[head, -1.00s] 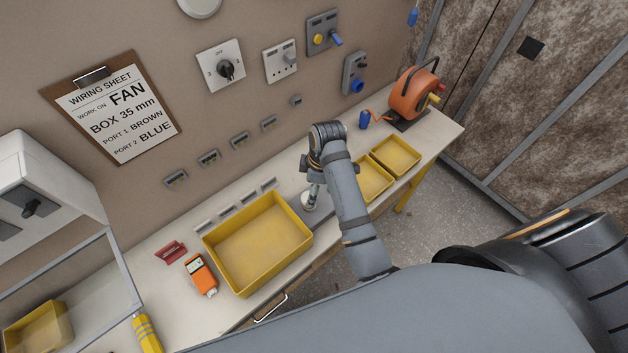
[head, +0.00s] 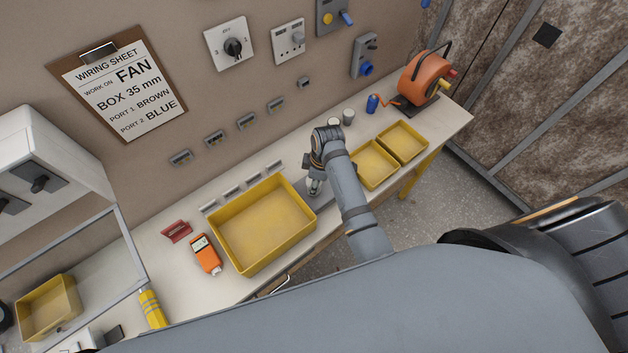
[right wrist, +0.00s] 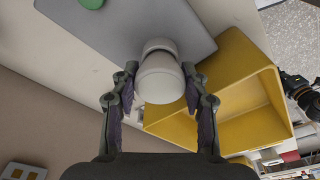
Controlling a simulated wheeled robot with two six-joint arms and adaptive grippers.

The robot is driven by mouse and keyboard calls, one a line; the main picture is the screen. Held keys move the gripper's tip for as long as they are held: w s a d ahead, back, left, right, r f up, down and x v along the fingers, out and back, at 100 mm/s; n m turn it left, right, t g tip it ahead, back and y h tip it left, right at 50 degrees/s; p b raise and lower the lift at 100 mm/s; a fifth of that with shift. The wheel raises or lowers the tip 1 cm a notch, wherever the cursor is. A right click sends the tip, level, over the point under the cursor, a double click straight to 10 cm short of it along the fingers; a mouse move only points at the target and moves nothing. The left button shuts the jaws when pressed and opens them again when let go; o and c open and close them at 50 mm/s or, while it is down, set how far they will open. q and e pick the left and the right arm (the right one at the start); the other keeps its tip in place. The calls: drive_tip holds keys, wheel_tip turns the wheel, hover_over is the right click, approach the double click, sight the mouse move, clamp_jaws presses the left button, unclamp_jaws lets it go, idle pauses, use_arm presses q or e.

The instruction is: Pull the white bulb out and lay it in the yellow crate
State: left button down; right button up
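The white bulb (right wrist: 160,82) stands on a grey plate (right wrist: 90,35) in the right wrist view, its dome toward the camera and its narrower collar at the plate. My right gripper (right wrist: 160,74) is open, with one finger on each side of the bulb; contact is hard to judge. In the head view my right gripper (head: 315,180) points down over the grey plate (head: 322,194), and the bulb is mostly hidden there. The large yellow crate (head: 283,255) is empty, just left of the plate. It also shows in the right wrist view (right wrist: 222,62).
Two small yellow bins (head: 378,184) stand right of my arm. An orange cable reel (head: 424,78) is at the far right end of the bench. An orange meter (head: 206,255) and a red card holder (head: 176,232) lie left of the crate. Wall switches are behind.

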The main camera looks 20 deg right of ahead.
drive_tip(key=c, duration=0.6)
drive_tip(key=shift+c, duration=0.2)
drive_tip(key=shift+w+r, duration=0.1)
drive_tip(key=shift+r, duration=0.05)
drive_tip(key=shift+r, duration=0.25)
drive_tip(key=shift+r, duration=0.35)
idle(0.4)
drive_tip(key=shift+r, duration=1)
drive_tip(key=shift+a+r, duration=0.1)
drive_tip(key=shift+r, duration=0.45)
